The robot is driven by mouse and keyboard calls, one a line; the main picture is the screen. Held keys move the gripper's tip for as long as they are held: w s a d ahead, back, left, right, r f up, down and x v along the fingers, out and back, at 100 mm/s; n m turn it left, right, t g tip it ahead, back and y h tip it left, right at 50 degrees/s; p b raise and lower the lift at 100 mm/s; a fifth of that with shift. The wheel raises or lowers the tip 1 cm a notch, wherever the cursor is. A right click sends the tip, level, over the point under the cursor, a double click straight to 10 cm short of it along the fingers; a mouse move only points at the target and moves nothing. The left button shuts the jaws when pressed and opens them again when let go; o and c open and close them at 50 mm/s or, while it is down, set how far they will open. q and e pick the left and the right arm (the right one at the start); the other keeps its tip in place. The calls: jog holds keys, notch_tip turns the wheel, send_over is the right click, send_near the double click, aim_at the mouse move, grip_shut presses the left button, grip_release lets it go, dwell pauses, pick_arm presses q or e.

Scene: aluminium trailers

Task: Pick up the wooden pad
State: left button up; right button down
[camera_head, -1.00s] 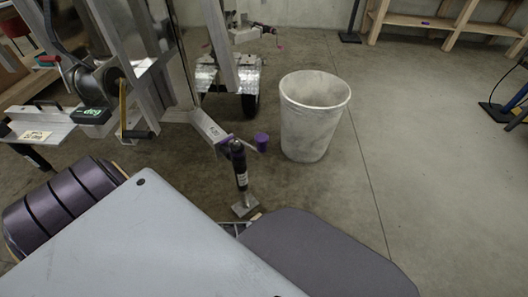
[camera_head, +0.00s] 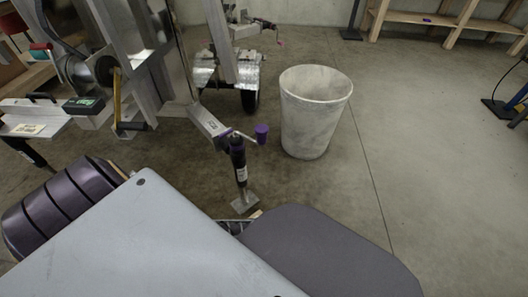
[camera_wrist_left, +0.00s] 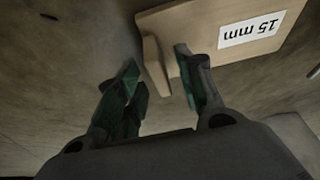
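The wooden pad (camera_wrist_left: 190,28) is at the top of the left wrist view. It is a flat tan board with a white "15 mm" label, upside down in the picture, and a raised wooden block (camera_wrist_left: 153,66) on its near edge. My left gripper (camera_wrist_left: 158,70) is open. Its dark green fingers are apart on either side of the block, and the right finger overlaps the board in the picture. I cannot tell whether either finger touches wood. In the head view a small tan edge shows beside the jack foot; I cannot tell if it is the pad. My right gripper is not in view.
The trailer jack (camera_head: 238,165) stands on its foot plate, with a purple handle (camera_head: 262,133) at its top right. A grey-white bin (camera_head: 312,115) stands right of it. The trailer frame and wheel (camera_head: 250,98) are behind.

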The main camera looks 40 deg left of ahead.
pick_arm(q)
jog(key=shift+f, duration=0.25)
dwell(0.4)
jog(key=shift+w, duration=0.1)
grip_shut()
